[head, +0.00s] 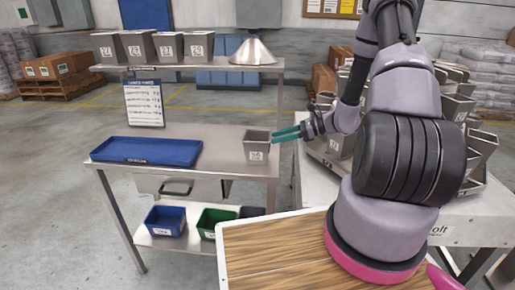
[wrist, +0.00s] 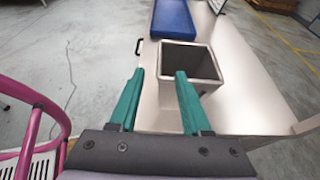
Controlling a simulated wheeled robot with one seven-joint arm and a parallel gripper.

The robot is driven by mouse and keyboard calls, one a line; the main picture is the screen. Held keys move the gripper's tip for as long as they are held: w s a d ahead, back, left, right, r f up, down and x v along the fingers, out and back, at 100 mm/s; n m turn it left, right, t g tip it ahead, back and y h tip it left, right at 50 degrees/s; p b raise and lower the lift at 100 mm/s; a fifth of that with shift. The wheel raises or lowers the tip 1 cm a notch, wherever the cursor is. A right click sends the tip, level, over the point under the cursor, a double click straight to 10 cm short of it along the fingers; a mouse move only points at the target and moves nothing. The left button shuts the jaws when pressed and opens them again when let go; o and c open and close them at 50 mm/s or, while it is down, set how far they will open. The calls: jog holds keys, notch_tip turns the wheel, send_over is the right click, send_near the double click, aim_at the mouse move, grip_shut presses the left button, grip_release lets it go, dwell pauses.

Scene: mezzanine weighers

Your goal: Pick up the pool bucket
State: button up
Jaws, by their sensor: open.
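A grey, open-topped steel bucket (head: 257,146) with a white label stands upright on the steel table's right end. I cannot read the label to tell whether it is the pool bucket. My gripper (head: 274,134) is open, its teal fingers just right of the bucket near rim height in the head view. In the wrist view the empty bucket (wrist: 190,62) lies beyond the fingers (wrist: 159,73); the right fingertip overlaps its near-left edge and the left fingertip is left of it. I cannot tell whether they touch.
Several similar buckets (head: 138,47) stand on the upper shelf beside a steel funnel (head: 253,52). A blue tray (head: 146,151) lies left on the table (head: 222,150). More buckets crowd the weigher at right, partly behind my arm. Blue (head: 165,221) and green bins sit below.

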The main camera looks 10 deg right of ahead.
aim_at(256, 142)
jog(key=x, duration=0.9)
grip_shut()
dwell(1.3)
